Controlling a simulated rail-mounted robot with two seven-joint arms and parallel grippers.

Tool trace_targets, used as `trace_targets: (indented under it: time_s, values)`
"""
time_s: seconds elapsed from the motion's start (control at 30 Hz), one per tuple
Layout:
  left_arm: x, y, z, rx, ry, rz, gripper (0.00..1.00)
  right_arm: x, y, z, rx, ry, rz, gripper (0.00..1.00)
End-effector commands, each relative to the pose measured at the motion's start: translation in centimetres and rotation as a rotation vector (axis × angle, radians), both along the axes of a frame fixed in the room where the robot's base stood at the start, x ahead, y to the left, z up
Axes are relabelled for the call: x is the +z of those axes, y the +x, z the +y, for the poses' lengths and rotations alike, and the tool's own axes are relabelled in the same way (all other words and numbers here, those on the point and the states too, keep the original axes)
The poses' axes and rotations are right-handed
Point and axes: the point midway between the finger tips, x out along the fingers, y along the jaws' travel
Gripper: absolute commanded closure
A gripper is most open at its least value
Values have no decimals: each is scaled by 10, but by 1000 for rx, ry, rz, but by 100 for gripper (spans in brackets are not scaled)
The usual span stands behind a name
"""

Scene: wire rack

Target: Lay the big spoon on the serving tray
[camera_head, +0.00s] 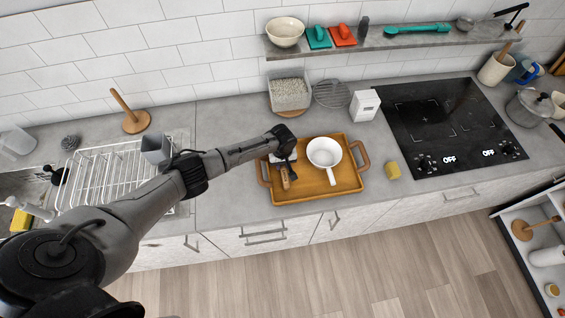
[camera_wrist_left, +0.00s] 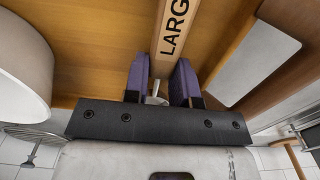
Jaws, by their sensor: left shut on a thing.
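The serving tray (camera_head: 345,183) is orange-brown wood with two side handles and lies on the counter in the head view. Its wood also fills much of the left wrist view (camera_wrist_left: 95,45). My left gripper (camera_head: 285,166) is over the left part of the tray, pointing down. In the left wrist view its purple fingers (camera_wrist_left: 161,80) are shut around the big spoon (camera_wrist_left: 173,35), whose wooden handle reads "LARG". The handle end also shows below the gripper in the head view (camera_head: 285,181). The spoon's head is hidden. I cannot tell whether the spoon touches the tray. My right gripper is out of view.
A white handled pan (camera_head: 324,152) stands on the tray, right of my gripper. A wire dish rack (camera_head: 100,175) is left. A shelf (camera_head: 390,42) runs above the counter.

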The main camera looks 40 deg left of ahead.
Motion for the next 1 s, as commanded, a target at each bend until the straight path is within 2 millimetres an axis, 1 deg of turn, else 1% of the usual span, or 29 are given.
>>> trace_targets:
  time_s: [0.53,0.93,1.0]
  values:
    - [-1,0,0,-1,0,0,98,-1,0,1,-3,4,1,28]
    - [-14,0,-1,-2,-1,1,98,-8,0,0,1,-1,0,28]
    - [-12,0,-1,-2,0,0,98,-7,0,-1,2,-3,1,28]
